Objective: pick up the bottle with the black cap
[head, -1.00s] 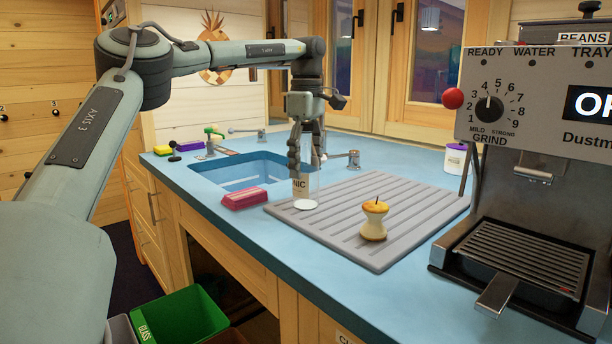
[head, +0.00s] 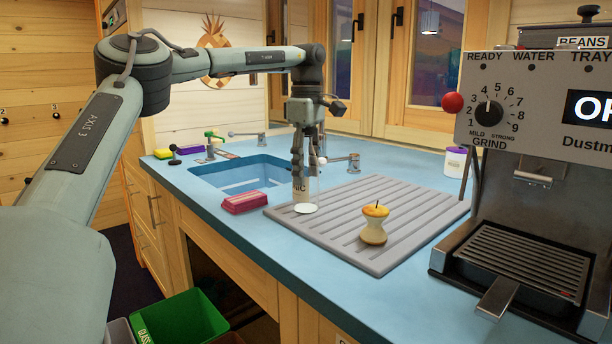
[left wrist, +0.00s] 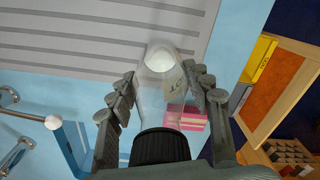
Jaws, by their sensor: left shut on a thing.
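The bottle (head: 301,188) is clear with a pale label and a white base, and stands upright at the left edge of the ribbed drainboard. My left gripper (head: 304,165) comes down over it from above and is shut on it. In the left wrist view, the bottle (left wrist: 159,88) lies between the two fingers of my left gripper (left wrist: 162,100), with its white end pointing away. Its black ridged cap (left wrist: 160,147) is close to the palm. The fingers hide much of the bottle in the head view. My right gripper is not in view.
An apple core (head: 374,225) stands on the drainboard (head: 420,215). A red sponge-like block (head: 245,202) lies left of the bottle. The sink (head: 235,178) is behind, with taps around it. A coffee machine (head: 525,190) stands at right. A green bin (head: 180,320) is below the counter.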

